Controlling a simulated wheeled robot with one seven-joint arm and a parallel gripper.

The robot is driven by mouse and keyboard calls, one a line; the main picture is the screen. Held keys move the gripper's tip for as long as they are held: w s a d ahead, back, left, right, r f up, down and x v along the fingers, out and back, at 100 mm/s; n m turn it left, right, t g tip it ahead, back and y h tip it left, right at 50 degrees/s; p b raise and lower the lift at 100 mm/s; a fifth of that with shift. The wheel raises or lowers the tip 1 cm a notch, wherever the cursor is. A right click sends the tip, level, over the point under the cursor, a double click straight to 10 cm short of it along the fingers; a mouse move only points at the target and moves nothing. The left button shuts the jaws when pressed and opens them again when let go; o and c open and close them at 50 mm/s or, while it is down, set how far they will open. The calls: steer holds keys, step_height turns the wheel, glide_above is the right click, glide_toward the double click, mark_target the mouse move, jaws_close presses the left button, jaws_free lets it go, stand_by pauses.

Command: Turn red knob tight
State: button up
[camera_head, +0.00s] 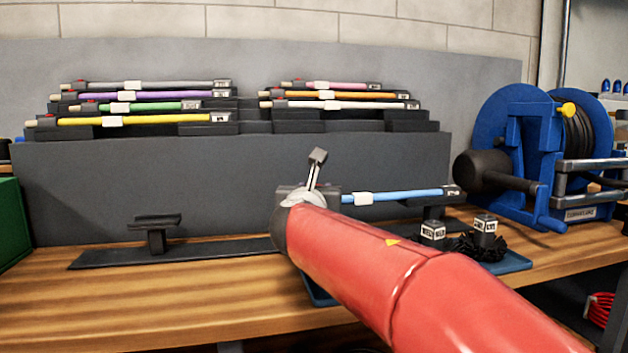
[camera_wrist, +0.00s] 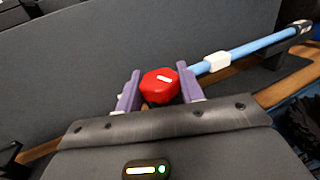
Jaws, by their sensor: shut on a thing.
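The red knob (camera_wrist: 160,85) shows in the wrist view, with a white mark on its face. My gripper (camera_wrist: 158,71) has its two purple fingers on either side of the knob and is shut on it. A blue rod (camera_wrist: 253,47) with a white collar (camera_wrist: 216,62) runs to the upper right from beside the right finger. In the head view the blue rod (camera_head: 410,194) lies on a low stand in front of the dark panel. My red arm hides the knob and most of my gripper there.
Several coloured rods, such as a yellow one (camera_head: 150,119), lie on the dark rack (camera_head: 110,170) behind. An empty stand (camera_head: 156,235) is at left. Small labelled blocks (camera_head: 433,232) sit at right near a blue reel (camera_head: 520,130). The front-left table (camera_head: 130,310) is clear.

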steer(key=m+h+p, duration=0.1)
steer(key=h, duration=0.1)
steer(key=m+g+h+p, duration=0.1)
steer(key=m+h, duration=0.1)
steer(key=h, duration=0.1)
steer(key=shift+a+r+p, duration=0.15)
steer(key=shift+p, duration=0.2)
steer(key=shift+m+g+h+p, duration=0.6)
steer(key=shift+m+h+p, duration=0.3)
steer(key=shift+h, duration=0.5)
steer(key=o, duration=0.9)
steer(key=shift+o, duration=0.2)
steer(key=v, duration=0.7)
steer(key=shift+s+b, duration=0.3)
